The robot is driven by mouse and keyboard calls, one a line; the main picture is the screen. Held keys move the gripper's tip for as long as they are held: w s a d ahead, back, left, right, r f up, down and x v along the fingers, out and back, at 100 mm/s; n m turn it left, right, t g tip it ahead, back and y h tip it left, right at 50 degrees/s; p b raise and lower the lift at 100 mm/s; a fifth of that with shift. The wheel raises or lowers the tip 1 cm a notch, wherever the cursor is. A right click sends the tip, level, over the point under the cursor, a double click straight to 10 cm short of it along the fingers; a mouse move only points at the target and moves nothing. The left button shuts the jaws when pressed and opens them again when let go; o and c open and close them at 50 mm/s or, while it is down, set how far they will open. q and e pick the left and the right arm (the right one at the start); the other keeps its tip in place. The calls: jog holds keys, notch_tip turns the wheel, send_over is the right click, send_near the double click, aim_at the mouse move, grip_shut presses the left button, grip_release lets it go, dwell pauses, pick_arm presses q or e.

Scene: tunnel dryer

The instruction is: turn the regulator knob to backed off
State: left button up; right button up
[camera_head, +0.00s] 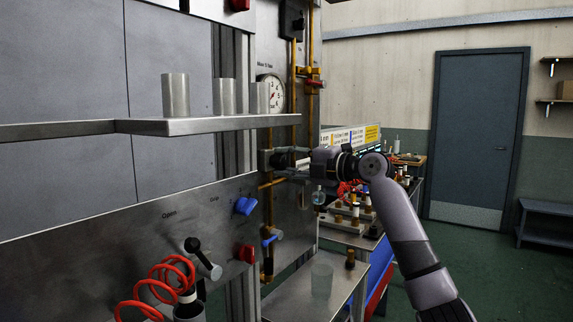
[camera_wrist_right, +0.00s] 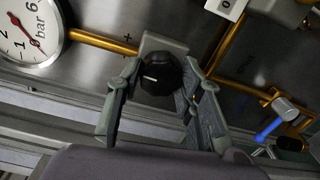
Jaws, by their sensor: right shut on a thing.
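The regulator knob (camera_wrist_right: 162,76) is black and round with a pale mark on its face, in the right wrist view. It sits on a grey regulator body (camera_wrist_right: 163,44) on the pipework. My right gripper (camera_wrist_right: 152,96) has one finger on each side of the knob and is shut on it. In the head view the right gripper (camera_head: 290,160) reaches in from the right to the panel, and the knob is largely hidden there. A pressure gauge (camera_head: 270,92) with a red needle is above; it also shows in the wrist view (camera_wrist_right: 32,32). My left gripper is not in view.
A metal shelf (camera_head: 190,126) with grey cups (camera_head: 175,95) juts out left of the gripper. A blue knob (camera_head: 245,206), a red knob (camera_head: 247,254), a black lever (camera_head: 200,256) and a red coiled hose (camera_head: 155,288) are below. A blue-handled valve (camera_wrist_right: 270,129) is near the gripper.

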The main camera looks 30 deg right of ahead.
jog(key=shift+f+n, duration=0.15)
jog(key=shift+n, duration=0.15)
dwell(0.4)
jog(key=o, duration=1.2)
jog(key=shift+c, duration=0.2)
jog(key=v, duration=1.2)
